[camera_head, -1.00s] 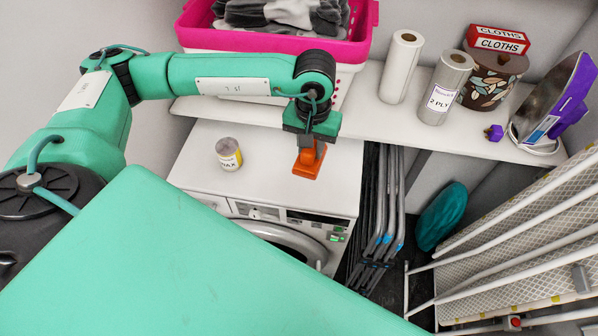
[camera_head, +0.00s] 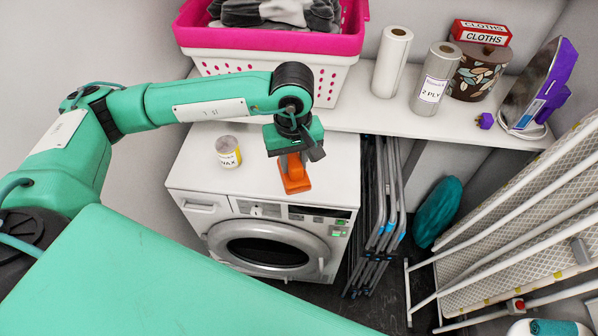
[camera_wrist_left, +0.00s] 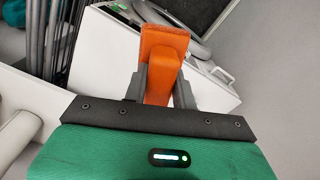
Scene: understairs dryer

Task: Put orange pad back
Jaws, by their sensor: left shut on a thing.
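The orange pad (camera_head: 295,176) is an orange block with a raised grip part. It shows over the right part of the top of the white dryer (camera_head: 200,160). My left gripper (camera_head: 290,158) is above it, pointing down, and is shut on its upper part. In the left wrist view the orange pad (camera_wrist_left: 163,55) sits between the two grey fingers of my left gripper (camera_wrist_left: 160,88). I cannot tell whether the pad's underside touches the dryer top. My right gripper is not in view.
A wax tin (camera_head: 228,151) stands left of the pad on the dryer. Behind is a white shelf (camera_head: 375,113) with a pink-rimmed basket (camera_head: 270,42), rolls, a cloths box (camera_head: 481,33) and an iron (camera_head: 540,85). Folded chairs (camera_head: 382,215) and an ironing board (camera_head: 520,220) stand at the right.

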